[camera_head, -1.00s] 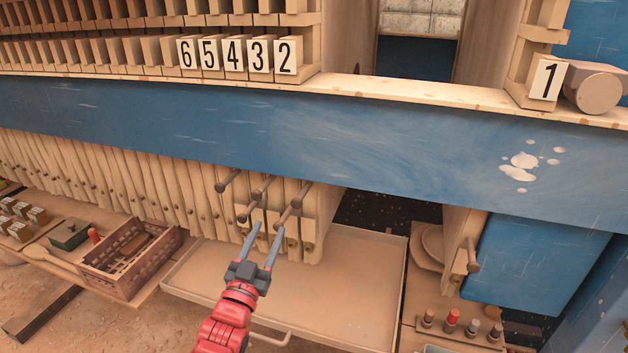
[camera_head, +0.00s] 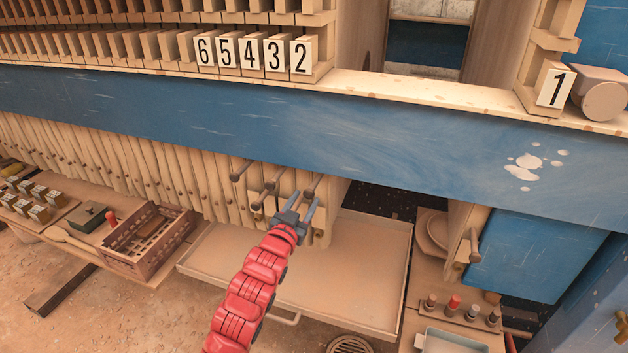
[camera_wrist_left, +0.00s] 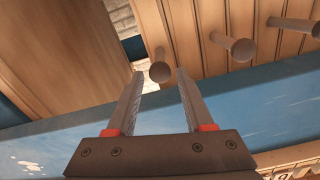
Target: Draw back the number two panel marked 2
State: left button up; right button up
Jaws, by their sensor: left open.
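The panel marked 2 (camera_head: 300,56) is the rightmost of the left-hand wooden stack, its number tile above the blue beam. Its broad side (camera_head: 333,205) shows below the beam, facing the gap. Several peg handles stick out from the lower panel edges. My left gripper (camera_head: 305,197) is open among these pegs, below the beam. In the left wrist view a round-ended peg (camera_wrist_left: 160,72) lies between the open fingertips, with clearance either side. I cannot tell whether it has passed into the jaws. My right gripper is out of view.
The blue beam (camera_head: 190,112) crosses above my left gripper. Neighbouring pegs (camera_wrist_left: 234,46) stand close by. A tray (camera_head: 350,290) lies below. The panel marked 1 (camera_head: 555,88) stands across an open gap at right. A slatted crate (camera_head: 148,245) sits at left.

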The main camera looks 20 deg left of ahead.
aim_at(314, 183)
pick_arm(q)
jog(key=w+p, duration=0.1)
jog(key=w, duration=0.2)
jog(key=w+p, duration=0.1)
jog(key=w, duration=0.3)
jog(key=shift+w+d, duration=0.2)
jog(key=shift+w, duration=0.05)
grip_shut()
dwell(1.2)
